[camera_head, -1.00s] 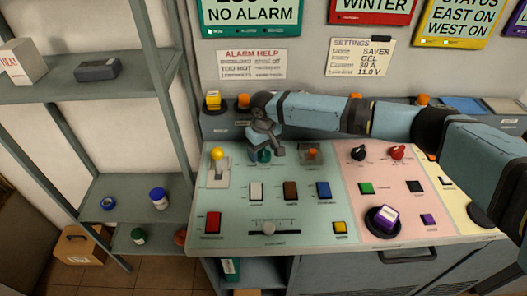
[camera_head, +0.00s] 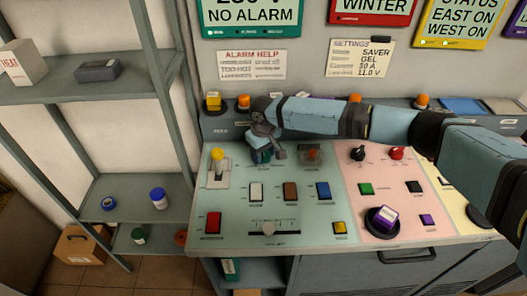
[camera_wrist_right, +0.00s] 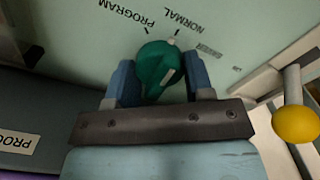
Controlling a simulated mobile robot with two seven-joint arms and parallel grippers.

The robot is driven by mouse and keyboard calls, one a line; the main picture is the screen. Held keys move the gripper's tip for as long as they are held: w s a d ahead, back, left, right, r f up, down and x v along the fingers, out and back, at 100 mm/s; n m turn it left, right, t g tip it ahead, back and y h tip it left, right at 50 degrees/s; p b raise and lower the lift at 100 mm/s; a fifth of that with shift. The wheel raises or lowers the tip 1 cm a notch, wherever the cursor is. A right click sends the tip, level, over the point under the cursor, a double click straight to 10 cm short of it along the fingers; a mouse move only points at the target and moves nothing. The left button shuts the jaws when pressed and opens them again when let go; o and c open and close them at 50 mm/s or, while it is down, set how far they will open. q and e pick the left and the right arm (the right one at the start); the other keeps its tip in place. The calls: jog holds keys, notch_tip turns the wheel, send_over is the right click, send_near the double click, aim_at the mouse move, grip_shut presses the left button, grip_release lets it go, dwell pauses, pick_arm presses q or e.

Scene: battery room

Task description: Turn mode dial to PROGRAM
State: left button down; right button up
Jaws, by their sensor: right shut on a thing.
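The green mode dial (camera_wrist_right: 158,64) sits on the pale green panel, with the labels PROGRAM (camera_wrist_right: 138,18) and NORMAL (camera_wrist_right: 188,22) beyond it in the wrist view. A third label to the right is too blurred to read. A pale tip on the dial's far edge points between PROGRAM and NORMAL, nearer NORMAL. My right gripper (camera_wrist_right: 162,80) is shut on the dial, one blue finger on each side. In the head view my right gripper (camera_head: 263,154) comes down over the dial and hides most of it. My left gripper is not in view.
Orange lamps (camera_head: 243,102) line the ledge behind. A grey shelf (camera_head: 120,196) stands at left.

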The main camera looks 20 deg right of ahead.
jog(key=n+p, duration=0.3)
jog(key=shift+r, duration=0.2)
jog(key=n+p, duration=0.1)
jog(key=n, duration=0.1)
jog(key=shift+n, duration=0.4)
jog(key=shift+f+n+p, duration=0.1)
jog(key=shift+n+p, duration=0.45)
jog(key=shift+n, duration=0.85)
jog(key=o, duration=0.9)
jog(key=shift+o, duration=0.2)
notch_tip(320, 180, up, 14)
jog(key=b, duration=0.1)
jog(key=shift+f, duration=0.2)
